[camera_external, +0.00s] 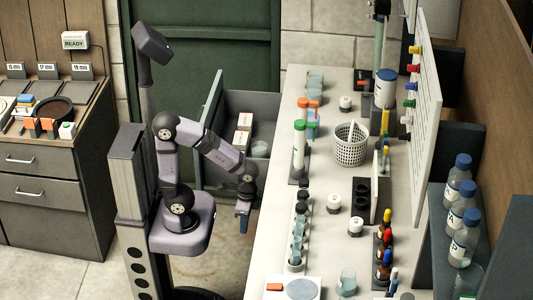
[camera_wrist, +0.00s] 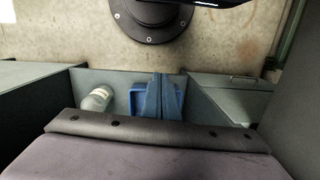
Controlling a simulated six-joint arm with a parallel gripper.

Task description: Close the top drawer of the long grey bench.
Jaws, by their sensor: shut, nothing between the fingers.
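The long grey bench (camera_external: 335,105) has a pale top and runs through the middle of the outside view. A grey drawer (camera_external: 255,103) stands pulled out from its left side, with its front panel (camera_external: 213,98) towards the left. Boxes and a clear jar lie inside. My gripper (camera_external: 243,225) points down on the near side of this drawer, left of the bench; it is shut and empty. In the wrist view my dark blue fingers (camera_wrist: 157,98) stand before a grey compartment (camera_wrist: 125,78) holding a bottle (camera_wrist: 98,98) and a blue container (camera_wrist: 177,98). Contact is unclear.
The bench top carries bottles, vials, a white mesh basket (camera_external: 350,147) and an upright board (camera_external: 425,125). A cabinet with drawers (camera_external: 45,190) stands at the left. A green door (camera_external: 245,65) is behind. Some floor (camera_external: 235,265) is clear left of the bench.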

